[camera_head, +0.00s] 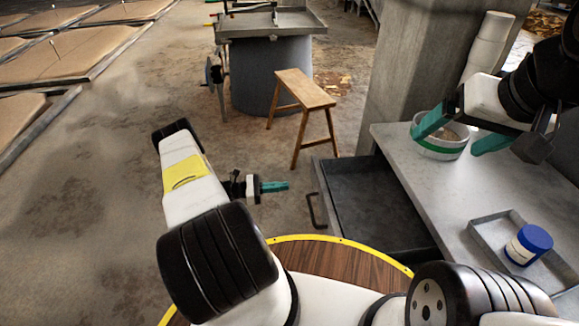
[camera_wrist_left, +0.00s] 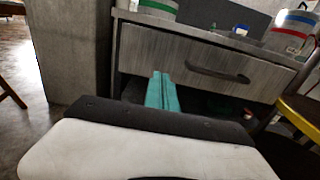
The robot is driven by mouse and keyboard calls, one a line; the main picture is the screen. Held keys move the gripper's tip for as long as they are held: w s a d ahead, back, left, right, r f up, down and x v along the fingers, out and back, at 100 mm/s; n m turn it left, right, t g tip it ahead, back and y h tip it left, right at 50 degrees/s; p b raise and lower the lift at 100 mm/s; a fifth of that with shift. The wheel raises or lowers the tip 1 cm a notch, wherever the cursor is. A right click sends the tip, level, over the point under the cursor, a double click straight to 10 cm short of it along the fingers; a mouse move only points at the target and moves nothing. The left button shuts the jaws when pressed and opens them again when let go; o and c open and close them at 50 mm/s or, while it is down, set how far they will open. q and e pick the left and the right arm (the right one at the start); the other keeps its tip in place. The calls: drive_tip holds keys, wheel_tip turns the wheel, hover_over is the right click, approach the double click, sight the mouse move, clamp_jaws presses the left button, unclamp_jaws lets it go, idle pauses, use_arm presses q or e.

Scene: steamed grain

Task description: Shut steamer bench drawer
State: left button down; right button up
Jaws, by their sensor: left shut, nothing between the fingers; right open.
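The steamer bench drawer (camera_head: 372,205) is pulled out from the grey bench (camera_head: 505,190), its dark inside showing in the head view. Its black handle (camera_head: 316,210) is on the left-facing front. In the left wrist view the grey drawer front (camera_wrist_left: 200,62) and its curved handle (camera_wrist_left: 217,75) are seen ahead. My left gripper (camera_head: 283,186) is shut and empty, a little left of the drawer front and apart from the handle; its teal fingers (camera_wrist_left: 162,90) point at the drawer front.
A grey tray (camera_head: 480,230) on the bench holds a blue-lidded jar (camera_head: 529,244). A concrete pillar (camera_head: 412,75) stands behind the bench. A wooden stool (camera_head: 302,92) stands beyond the drawer. The floor to the left is clear.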

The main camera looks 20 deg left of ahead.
sight(315, 183)
use_arm(q)
drive_tip(key=x, duration=0.9)
drive_tip(key=shift+w+d, duration=0.1)
drive_tip(key=shift+d, duration=0.15)
